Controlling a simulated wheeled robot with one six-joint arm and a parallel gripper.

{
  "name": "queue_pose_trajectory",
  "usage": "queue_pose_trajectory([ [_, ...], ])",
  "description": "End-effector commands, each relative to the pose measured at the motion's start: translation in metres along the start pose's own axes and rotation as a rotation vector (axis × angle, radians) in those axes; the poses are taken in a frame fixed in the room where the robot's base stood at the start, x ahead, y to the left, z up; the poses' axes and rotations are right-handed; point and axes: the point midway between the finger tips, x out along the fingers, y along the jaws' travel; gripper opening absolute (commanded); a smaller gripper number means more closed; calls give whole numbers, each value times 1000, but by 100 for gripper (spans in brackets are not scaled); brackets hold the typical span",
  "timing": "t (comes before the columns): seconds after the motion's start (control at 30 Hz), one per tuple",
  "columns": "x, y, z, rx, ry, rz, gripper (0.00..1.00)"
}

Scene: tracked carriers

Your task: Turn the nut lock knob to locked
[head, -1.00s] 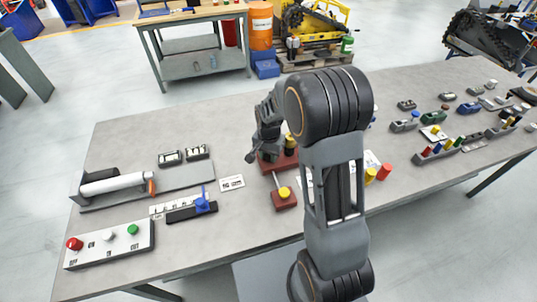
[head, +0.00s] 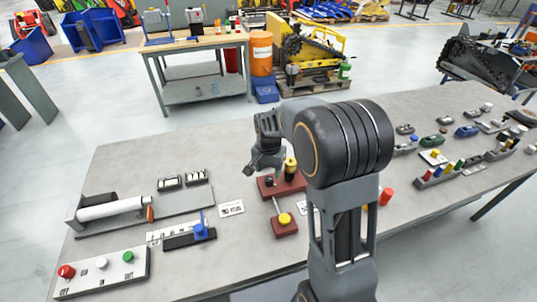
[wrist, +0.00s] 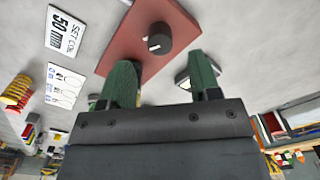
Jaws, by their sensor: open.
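A black round knob (wrist: 160,38) with a white mark sits on a red-brown plate (wrist: 122,45) in the wrist view. I take it for the nut lock knob; I cannot read any label for its positions. My gripper (wrist: 162,76) is open, with one green finger to each side below the knob in the picture, apart from it. In the head view my gripper (head: 262,162) hangs over the left end of the red-brown block (head: 296,186), where the dark knob (head: 268,181) shows just below it. The fingers are partly hidden there.
A yellow-topped post (head: 290,166) stands on the same block. A rod leads to a smaller block with a yellow knob (head: 284,219). A white card reading "SET COIL 50 mm" (wrist: 66,30) lies beside the plate. A blue-handled slider (head: 200,232) and a button box (head: 102,272) are further left.

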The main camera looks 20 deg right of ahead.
Motion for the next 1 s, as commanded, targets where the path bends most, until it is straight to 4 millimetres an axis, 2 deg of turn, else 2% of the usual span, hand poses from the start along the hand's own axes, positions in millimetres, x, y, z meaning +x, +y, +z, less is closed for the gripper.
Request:
queue_pose_trajectory([
  [0.2,-44,-1,-1,0,3,-3,57],
  [0.4,-69,0,0,0,2,-1,57],
  [0.63,-81,0,0,0,0,0,57],
  [1.0,-79,-1,0,22,1,-1,57],
])
